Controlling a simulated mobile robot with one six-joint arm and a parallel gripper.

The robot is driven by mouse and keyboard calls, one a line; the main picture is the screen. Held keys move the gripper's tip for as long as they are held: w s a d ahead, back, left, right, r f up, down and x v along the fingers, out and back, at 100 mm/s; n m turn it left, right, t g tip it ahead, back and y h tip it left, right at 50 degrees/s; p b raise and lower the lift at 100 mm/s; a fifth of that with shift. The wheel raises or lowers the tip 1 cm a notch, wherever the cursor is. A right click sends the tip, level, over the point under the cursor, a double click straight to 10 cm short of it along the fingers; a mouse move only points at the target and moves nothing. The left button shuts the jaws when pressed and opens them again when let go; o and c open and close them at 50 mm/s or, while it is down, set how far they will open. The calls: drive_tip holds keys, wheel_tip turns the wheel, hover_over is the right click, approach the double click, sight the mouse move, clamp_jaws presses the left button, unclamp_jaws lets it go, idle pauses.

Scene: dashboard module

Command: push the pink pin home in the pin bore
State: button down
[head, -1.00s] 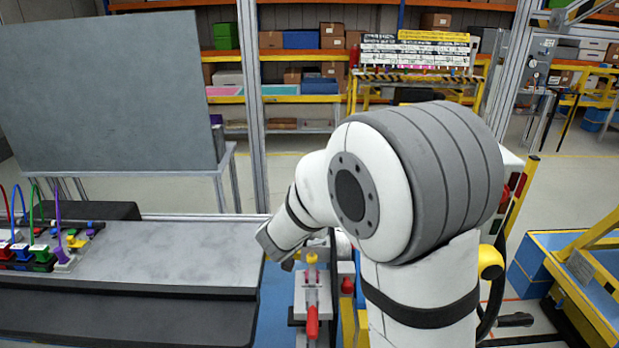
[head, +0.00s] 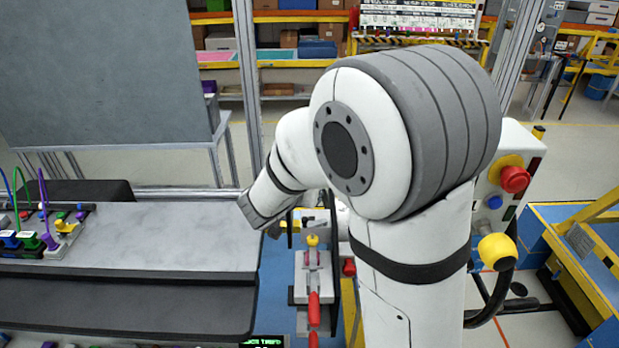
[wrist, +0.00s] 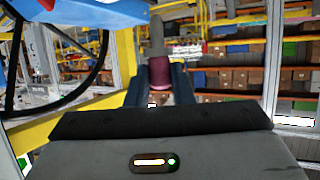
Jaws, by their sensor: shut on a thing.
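In the wrist view my gripper (wrist: 161,88) is shut on the pink pin (wrist: 159,72), with one dark finger on each side of its dull maroon-pink body. A grey shaft extends up from the pink part, clear of the fingers. Nothing is seen touching the shaft's far end. In the head view the arm's wrist end hangs over the right end of the grey worktop, and the gripper and pin cannot be made out there. I cannot identify the pin bore in either view.
A toggle clamp (head: 313,270) with red handle and yellow knob stands right of the grey worktop (head: 140,235). Coloured connectors and cables (head: 45,238) are at the worktop's left. A control box with a red button (head: 514,179) is right of the arm. A dark panel (head: 100,75) stands behind.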

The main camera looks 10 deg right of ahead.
drive_tip(key=shift+f+b, duration=1.9)
drive_tip(key=shift+f, duration=1)
drive_tip(key=shift+r+p, duration=0.1)
drive_tip(key=shift+p, duration=0.65)
drive_tip(key=shift+f+b, duration=1.5)
drive_tip(key=shift+f, duration=0.8)
drive_tip(key=c, duration=1.2)
unclamp_jaws()
drive_tip(key=shift+s+a+r, duration=0.1)
drive_tip(key=v, duration=0.7)
drive_tip(key=shift+s+a+r, duration=0.1)
drive_tip(key=shift+s+a, duration=0.05)
drive_tip(key=shift+s, duration=0.1)
